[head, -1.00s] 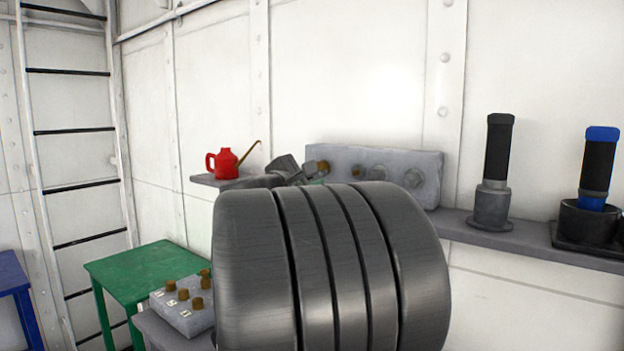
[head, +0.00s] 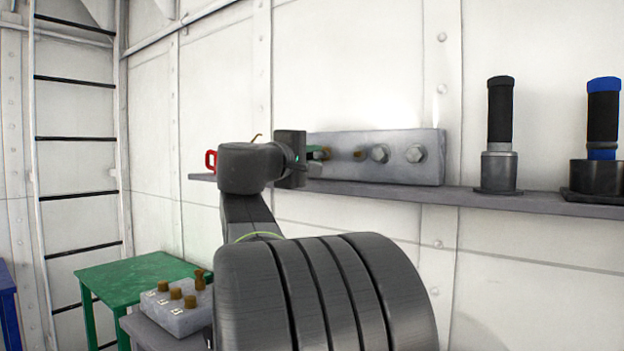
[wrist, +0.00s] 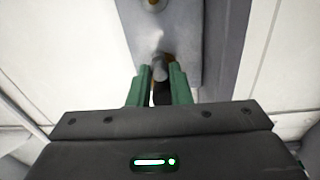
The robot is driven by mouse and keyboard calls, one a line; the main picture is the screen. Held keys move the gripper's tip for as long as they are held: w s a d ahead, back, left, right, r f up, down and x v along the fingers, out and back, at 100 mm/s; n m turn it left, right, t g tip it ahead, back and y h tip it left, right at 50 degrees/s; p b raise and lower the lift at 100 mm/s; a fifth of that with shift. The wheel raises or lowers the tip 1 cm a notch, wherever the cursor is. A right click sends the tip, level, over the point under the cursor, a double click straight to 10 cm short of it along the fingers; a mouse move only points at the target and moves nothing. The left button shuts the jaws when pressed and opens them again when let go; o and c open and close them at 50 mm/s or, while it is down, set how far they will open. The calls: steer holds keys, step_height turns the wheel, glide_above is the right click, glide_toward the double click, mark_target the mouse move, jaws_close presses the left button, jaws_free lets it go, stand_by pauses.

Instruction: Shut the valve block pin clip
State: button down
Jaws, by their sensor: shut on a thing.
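The valve block (head: 430,160) is a long grey block with a row of bolts and brass-coloured pieces, standing on the wall shelf. My gripper (head: 318,153) is at the block's left end, and its green fingers are partly hidden behind my wrist in the head view. In the wrist view my gripper (wrist: 161,78) is shut on a small dark piece, which looks like the pin clip (wrist: 160,94), against the block (wrist: 182,45). A grey stub and a bit of brass show between the fingertips. The clip's exact position is mostly hidden by the fingers.
A red can (head: 210,161) stands on the shelf (head: 460,199) behind my arm. Two dark upright cylinders stand to the right, one black (head: 500,130) and one blue-capped (head: 603,120). A block with brown knobs (head: 178,310) sits low left beside a green table (head: 140,275).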

steer(key=shift+f+m+h+b, duration=0.1)
steer(key=shift+m+h+b, duration=0.2)
steer(key=shift+m+b, duration=2)
steer(key=c, duration=1.3)
jaws_free()
steer(key=shift+c, duration=0.2)
steer(key=shift+a, duration=0.15)
steer(key=v, duration=1.3)
steer(key=shift+s+a, duration=0.2)
steer(key=shift+s, duration=0.1)
steer(key=shift+w+d, duration=0.1)
steer(key=shift+w, duration=0.05)
steer(key=x, duration=1.3)
steer(key=shift+w+d, duration=0.2)
steer(key=shift+w, duration=0.05)
